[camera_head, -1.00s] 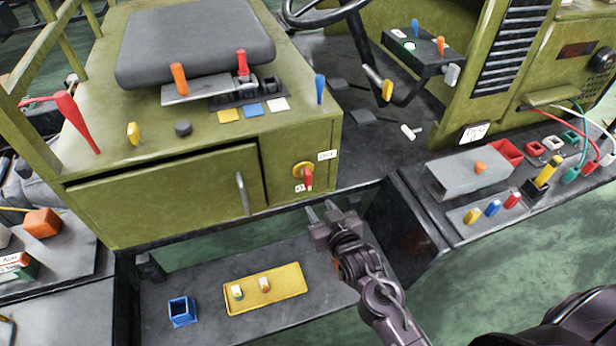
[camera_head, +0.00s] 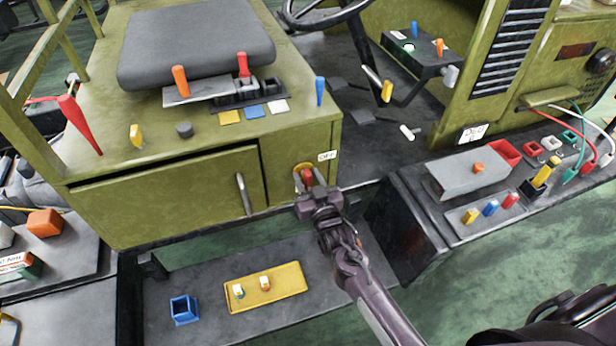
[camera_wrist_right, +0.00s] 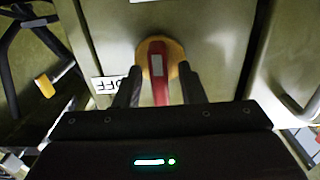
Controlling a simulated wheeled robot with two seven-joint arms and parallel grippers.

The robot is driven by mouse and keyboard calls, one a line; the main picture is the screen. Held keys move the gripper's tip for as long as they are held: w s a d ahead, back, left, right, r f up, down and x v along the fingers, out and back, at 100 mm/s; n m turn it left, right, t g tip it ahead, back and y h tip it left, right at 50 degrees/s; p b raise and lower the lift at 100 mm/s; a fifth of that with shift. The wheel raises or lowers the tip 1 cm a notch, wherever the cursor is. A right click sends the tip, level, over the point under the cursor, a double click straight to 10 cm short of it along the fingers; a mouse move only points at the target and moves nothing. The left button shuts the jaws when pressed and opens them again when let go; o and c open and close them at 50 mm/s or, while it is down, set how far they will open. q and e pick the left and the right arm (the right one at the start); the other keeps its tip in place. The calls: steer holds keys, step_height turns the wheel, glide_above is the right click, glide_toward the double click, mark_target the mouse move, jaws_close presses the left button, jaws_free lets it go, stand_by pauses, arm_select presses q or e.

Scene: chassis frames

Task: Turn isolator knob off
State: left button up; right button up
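The isolator knob (camera_head: 307,175) is red on a round yellow base, on the green front panel of the seat box. In the right wrist view the red knob (camera_wrist_right: 158,72) stands between my right gripper's two dark fingers, with the yellow base (camera_wrist_right: 174,50) behind it. An OFF label (camera_head: 327,155) is beside the knob; part of it shows in the wrist view (camera_wrist_right: 107,85). My right gripper (camera_head: 308,184) is open around the knob, with a gap visible on each side of it. The gripper hides the panel below the knob. My left gripper is not in view.
A cabinet door with a metal handle (camera_head: 243,194) is left of the knob. A blue lever (camera_head: 320,91) stands on the box above. Below is a shelf with a yellow tray (camera_head: 290,284) and a blue square holder (camera_head: 184,310). A dark side ledge is at right.

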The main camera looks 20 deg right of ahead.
steer(key=shift+w, duration=0.1)
jaws_close()
